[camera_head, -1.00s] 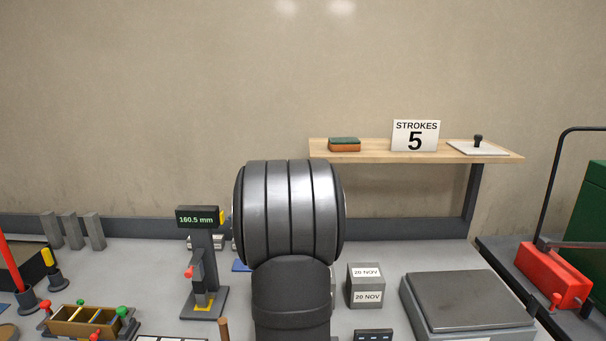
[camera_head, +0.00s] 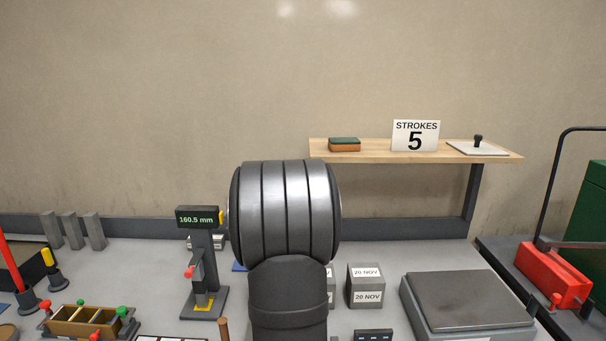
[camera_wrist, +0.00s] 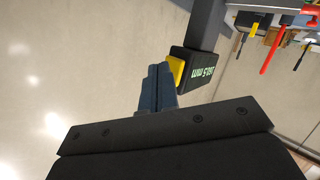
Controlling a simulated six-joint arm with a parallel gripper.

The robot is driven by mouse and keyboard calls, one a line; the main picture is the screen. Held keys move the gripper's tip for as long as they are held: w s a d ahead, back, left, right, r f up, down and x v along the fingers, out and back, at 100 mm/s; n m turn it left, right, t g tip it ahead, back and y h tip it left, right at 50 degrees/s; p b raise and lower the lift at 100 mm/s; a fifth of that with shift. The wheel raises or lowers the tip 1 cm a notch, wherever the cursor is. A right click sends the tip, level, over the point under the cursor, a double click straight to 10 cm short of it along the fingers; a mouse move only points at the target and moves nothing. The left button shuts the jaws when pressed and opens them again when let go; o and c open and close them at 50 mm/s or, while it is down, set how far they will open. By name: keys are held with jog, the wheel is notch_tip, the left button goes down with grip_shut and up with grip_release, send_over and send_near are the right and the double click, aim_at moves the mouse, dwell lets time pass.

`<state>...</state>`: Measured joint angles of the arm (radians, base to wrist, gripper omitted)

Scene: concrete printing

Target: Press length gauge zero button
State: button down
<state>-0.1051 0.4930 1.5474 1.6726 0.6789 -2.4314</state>
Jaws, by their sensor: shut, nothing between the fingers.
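The length gauge (camera_head: 204,246) stands upright on the grey bench, with a dark display (camera_head: 197,218) reading 160.5 mm. A yellow button (camera_head: 223,217) sits on the display's right side, partly covered by my arm in the head view. In the wrist view the display (camera_wrist: 194,66) appears sideways, and the yellow button (camera_wrist: 176,69) is on its near side. My gripper (camera_wrist: 160,70) is shut and empty, its fingertips right beside the yellow button. I cannot tell whether they touch it. The gripper is hidden behind my arm in the head view.
Grey cubes labelled 20 NOV (camera_head: 366,286) stand right of my arm. A mould with red and green knobs (camera_head: 85,321) lies front left. A grey scale (camera_head: 468,301) and a wooden shelf (camera_head: 350,155) with a STROKES 5 sign (camera_head: 415,135) are on the right.

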dwell(0.3)
jog(key=shift+d, duration=0.65)
jog(key=d, duration=0.6)
jog(key=shift+a, duration=0.1)
dwell(0.6)
jog(key=a, duration=0.7)
jog(key=shift+a, duration=0.15)
